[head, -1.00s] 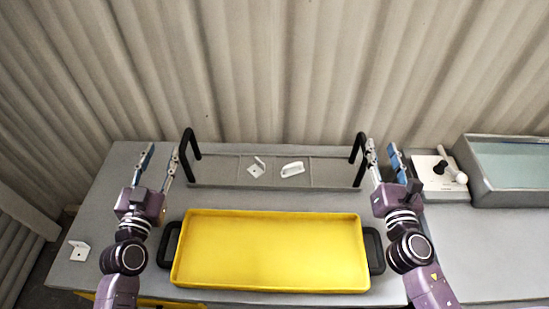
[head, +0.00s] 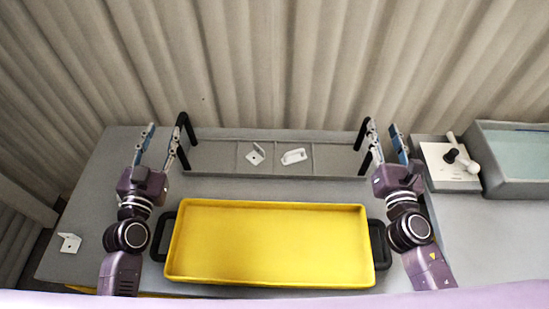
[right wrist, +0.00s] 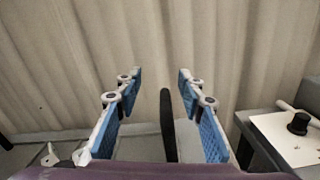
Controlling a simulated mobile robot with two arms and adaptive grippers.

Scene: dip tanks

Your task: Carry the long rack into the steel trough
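The long rack (head: 275,174) is a low grey frame with compartments and an upright black handle at each end. It stands at the back of the table. The steel trough (head: 522,188) is at the far right and holds pale greenish liquid. My left gripper (head: 160,140) is open, beside the rack's left handle (head: 183,122). My right gripper (head: 385,140) is open, beside the rack's right handle (head: 364,130). In the right wrist view a black handle (right wrist: 167,125) appears between the open fingers, apart from them. Neither gripper holds anything.
A white bracket (head: 255,154) and another white part (head: 294,156) lie in the rack. A yellow tray (head: 268,245) with black handles fills the table's front. A white panel with a black knob (head: 450,156) stands left of the trough. Another white bracket (head: 68,243) lies at the left.

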